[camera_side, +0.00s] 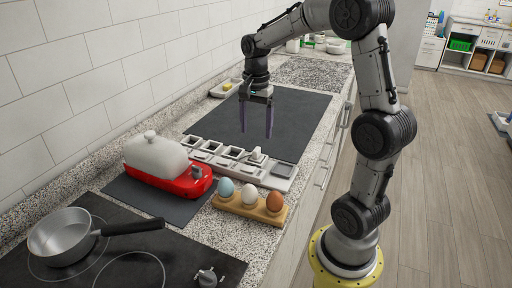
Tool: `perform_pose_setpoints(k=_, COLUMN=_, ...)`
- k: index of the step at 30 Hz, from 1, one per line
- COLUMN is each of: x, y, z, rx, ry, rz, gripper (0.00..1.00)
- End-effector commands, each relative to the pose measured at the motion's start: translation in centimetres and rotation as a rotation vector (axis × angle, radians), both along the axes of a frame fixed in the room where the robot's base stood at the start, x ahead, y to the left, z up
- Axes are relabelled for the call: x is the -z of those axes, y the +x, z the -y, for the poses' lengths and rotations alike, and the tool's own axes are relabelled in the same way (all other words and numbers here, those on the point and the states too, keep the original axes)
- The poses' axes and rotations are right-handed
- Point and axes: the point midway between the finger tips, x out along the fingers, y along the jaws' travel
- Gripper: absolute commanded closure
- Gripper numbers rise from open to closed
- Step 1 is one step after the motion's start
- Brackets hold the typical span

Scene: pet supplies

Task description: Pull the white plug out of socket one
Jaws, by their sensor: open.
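The white plug (256,154) stands in a long pale socket strip (222,163) on the counter. It sits toward the strip's right end, next to a grey square pad at that end. The other sockets to its left look empty. I cannot read any socket numbers. My gripper (256,133) points straight down above and behind the strip, close to the plug in the picture. Its two fingers are apart with nothing between them. The plug is not held; the exact gap between fingertips and plug cannot be judged.
A red butter dish (184,183) with a white lid and a wooden holder (239,208) with several eggs stand in front of the strip. A pan (62,238) is on the hob at the lower left. The dark mat (285,115) behind the strip is clear.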

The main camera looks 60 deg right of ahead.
Motion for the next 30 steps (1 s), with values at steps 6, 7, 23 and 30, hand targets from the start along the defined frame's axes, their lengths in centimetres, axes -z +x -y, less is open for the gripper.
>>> perform_pose_setpoints(k=6, x=4.0, y=0.0, z=-0.1, rx=-0.001, ry=0.002, rz=-0.004, gripper=0.2)
perform_pose_setpoints(k=7, x=4.5, y=0.0, z=-0.1, rx=-0.001, ry=0.002, rz=-0.004, gripper=0.2)
perform_pose_setpoints(k=23, x=8.2, y=0.0, z=0.0, rx=-0.001, ry=0.0, rz=0.001, gripper=0.2)
perform_pose_setpoints(k=30, x=8.2, y=0.0, z=0.0, rx=-0.001, ry=0.0, rz=0.001, gripper=0.36)
